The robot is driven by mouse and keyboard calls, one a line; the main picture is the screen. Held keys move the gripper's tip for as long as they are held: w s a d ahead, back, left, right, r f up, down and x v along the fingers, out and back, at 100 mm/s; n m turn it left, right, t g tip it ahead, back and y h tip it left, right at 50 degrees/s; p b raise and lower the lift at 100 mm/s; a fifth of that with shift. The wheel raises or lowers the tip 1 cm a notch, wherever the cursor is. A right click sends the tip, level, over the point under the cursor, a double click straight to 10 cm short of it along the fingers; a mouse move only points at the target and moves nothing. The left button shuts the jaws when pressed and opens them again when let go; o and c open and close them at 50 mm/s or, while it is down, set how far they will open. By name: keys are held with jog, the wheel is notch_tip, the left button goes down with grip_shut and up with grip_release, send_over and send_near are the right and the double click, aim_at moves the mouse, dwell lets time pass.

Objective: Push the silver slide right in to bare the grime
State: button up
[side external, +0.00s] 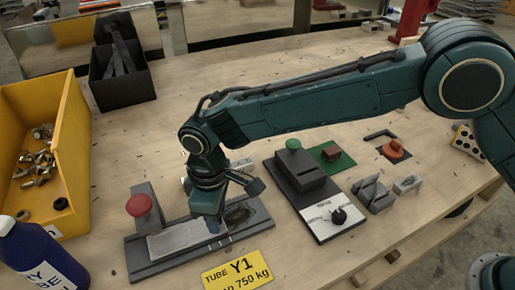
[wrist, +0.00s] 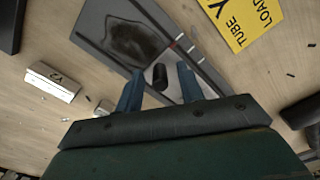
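The silver slide (side external: 178,240) lies flat in a dark grey track (side external: 150,270), left of my gripper in the side view. A dark grime patch (side external: 238,214) shows on the track's right part. The patch is also uncovered in the wrist view (wrist: 130,42). My gripper (side external: 213,226) points down at the slide's right end. In the wrist view its two blue fingers (wrist: 158,69) stand apart, with a short dark peg (wrist: 160,78) seen between them. I cannot tell whether either finger touches the peg. Much of the slide is hidden in the wrist view.
A red knob (side external: 139,205) stands on a grey block behind the track's left end. A yellow label plate (side external: 238,271) lies in front. A dark fixture with a green knob (side external: 293,145) stands right. A yellow bin (side external: 72,130) and blue bottle (side external: 35,258) are left.

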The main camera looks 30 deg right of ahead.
aim_at(198, 229)
grip_shut()
jog(key=shift+a, duration=0.1)
jog(key=shift+a+r, duration=0.1)
jog(key=shift+a, duration=2)
grip_release()
jog(key=shift+r, duration=0.1)
notch_tip(198, 229, up, 14)
jog(key=shift+f, duration=0.2)
